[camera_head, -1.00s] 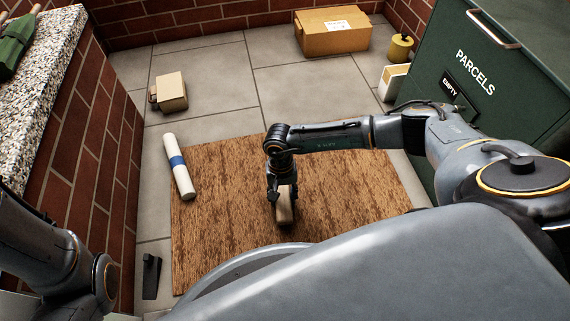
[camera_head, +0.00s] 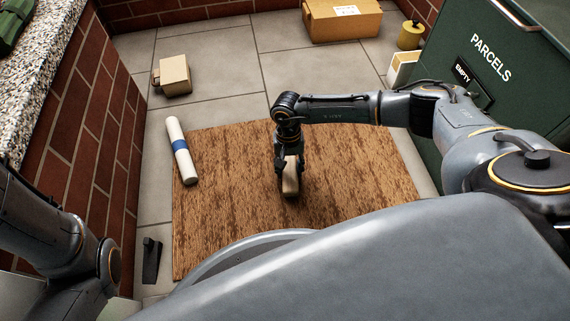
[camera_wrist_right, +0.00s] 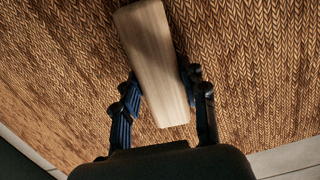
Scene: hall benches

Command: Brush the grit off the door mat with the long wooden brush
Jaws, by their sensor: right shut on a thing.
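The brown woven door mat (camera_head: 350,190) lies flat on the floor, filling the middle of the head view. It also fills most of the right wrist view (camera_wrist_right: 250,60). My right gripper (camera_head: 289,162) is over the mat, shut on the pale wooden brush (camera_head: 291,180). In the right wrist view the brush (camera_wrist_right: 155,60) shows as a long plain wooden block between the two fingers (camera_wrist_right: 160,95). Its bristles are hidden, and I cannot tell whether it touches the mat. I cannot make out separate grit on the mat. My left gripper is out of view.
A white roll with a blue band (camera_head: 180,150) lies at the mat's left edge. A dark wedge (camera_head: 151,260) is beside the near left corner. A small carton (camera_head: 175,75) and a larger box (camera_head: 343,20) stand beyond. The green parcels cabinet (camera_head: 490,75) stands right, a brick wall left.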

